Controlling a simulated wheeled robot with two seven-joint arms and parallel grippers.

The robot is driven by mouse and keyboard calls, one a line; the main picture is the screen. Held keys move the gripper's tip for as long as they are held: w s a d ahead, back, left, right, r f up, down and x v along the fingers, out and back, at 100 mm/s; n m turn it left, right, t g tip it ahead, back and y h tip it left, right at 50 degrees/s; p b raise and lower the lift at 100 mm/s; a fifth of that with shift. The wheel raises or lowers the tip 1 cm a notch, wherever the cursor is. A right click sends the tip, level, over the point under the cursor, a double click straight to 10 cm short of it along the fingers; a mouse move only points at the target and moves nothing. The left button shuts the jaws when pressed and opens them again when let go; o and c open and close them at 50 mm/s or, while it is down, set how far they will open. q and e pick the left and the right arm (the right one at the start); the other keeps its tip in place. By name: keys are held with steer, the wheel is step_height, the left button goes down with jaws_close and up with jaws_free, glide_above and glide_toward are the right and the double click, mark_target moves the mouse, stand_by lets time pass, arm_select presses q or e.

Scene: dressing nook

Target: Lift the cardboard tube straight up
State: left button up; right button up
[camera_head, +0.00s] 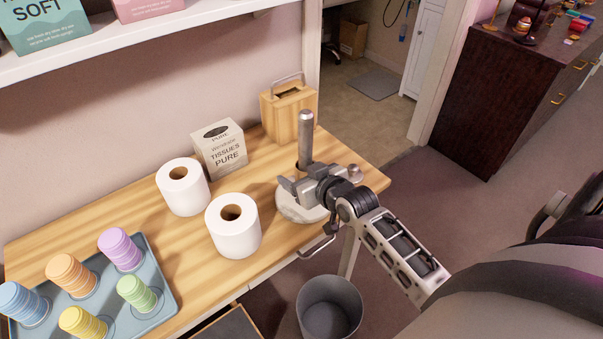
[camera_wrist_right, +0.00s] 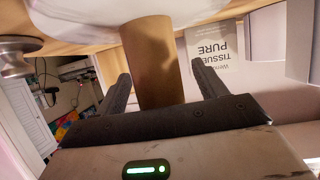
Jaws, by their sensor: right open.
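The brown cardboard tube (camera_wrist_right: 150,58) stands on a round white base, which shows at the top of the upside-down right wrist view. In the head view a metal post (camera_head: 305,135) rises above the tube, and my gripper hides most of the tube. My right gripper (camera_head: 298,180) is low at the tube, just above the white base (camera_head: 290,207). Its fingers are open, one on each side of the tube in the right wrist view (camera_wrist_right: 156,80). Whether either finger touches the tube is unclear. My left gripper is not in view.
Two white paper rolls (camera_head: 236,240) (camera_head: 175,200) and a tissue box (camera_head: 219,149) stand to the left on the wooden counter (camera_head: 190,243). A wooden box with a handle (camera_head: 285,115) is behind. A grey bin (camera_head: 330,305) stands below the front edge. A blue tray (camera_head: 155,266) holds several colored stacks.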

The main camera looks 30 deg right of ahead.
mark_target(302, 141)
steer(key=c, duration=1)
step_height(302, 141, up, 3)
steer(key=p, duration=0.3)
steer(key=shift+c, duration=0.2)
steer(key=shift+r, duration=11.25)
